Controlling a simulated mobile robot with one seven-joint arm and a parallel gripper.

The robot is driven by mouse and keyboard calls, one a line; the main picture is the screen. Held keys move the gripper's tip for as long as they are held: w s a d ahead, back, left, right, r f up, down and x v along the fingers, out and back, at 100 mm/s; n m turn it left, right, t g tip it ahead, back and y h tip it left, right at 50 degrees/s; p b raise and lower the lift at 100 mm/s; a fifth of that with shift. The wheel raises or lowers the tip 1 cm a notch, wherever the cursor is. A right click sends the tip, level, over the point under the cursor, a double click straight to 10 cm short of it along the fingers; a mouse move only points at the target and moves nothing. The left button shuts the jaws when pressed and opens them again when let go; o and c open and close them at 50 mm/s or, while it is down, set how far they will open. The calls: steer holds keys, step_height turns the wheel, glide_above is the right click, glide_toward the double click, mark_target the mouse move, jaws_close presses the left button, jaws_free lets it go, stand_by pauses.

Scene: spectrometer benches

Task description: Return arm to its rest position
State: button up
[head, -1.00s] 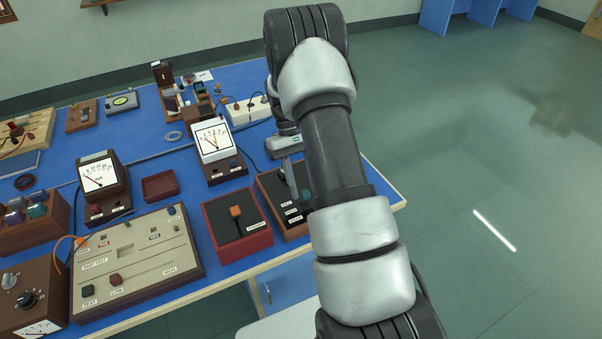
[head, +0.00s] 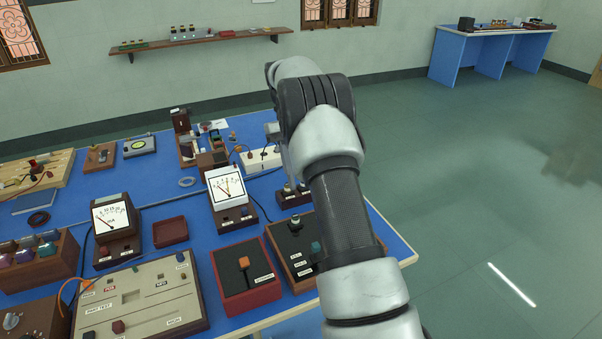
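My arm rises from the bottom right of the head view and reaches forward over the right end of the blue bench (head: 135,190). Its grey and white links cover part of the bench's right side. My gripper is mostly hidden behind the arm links; only a small grey piece shows left of the elbow, above the bench. I cannot see its fingertips or whether it holds anything.
Near the arm stand a wooden tray (head: 277,260), a red box with an orange-topped piece (head: 231,293), a white-faced meter (head: 226,187) and a white socket strip (head: 262,163). Another meter (head: 111,217) stands left. The floor (head: 480,190) on the right is clear.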

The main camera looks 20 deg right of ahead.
steer(key=shift+r, duration=0.2)
stand_by(0.3)
steer(key=s+a+r+t+p, duration=0.1)
steer(key=s+a+r+t, duration=0.3)
steer(key=r, duration=0.5)
steer(key=s+a+r+t+p, duration=0.1)
steer(key=s+a+r, duration=0.2)
steer(key=s+r, duration=0.4)
steer(key=s+a+t, duration=0.2)
steer(key=s+t, duration=0.1)
steer(key=s, duration=0.5)
steer(key=s+a+r+t+p, duration=0.1)
steer(key=s+a+t, duration=0.2)
steer(key=s, duration=0.6)
steer(key=shift+r, duration=0.1)
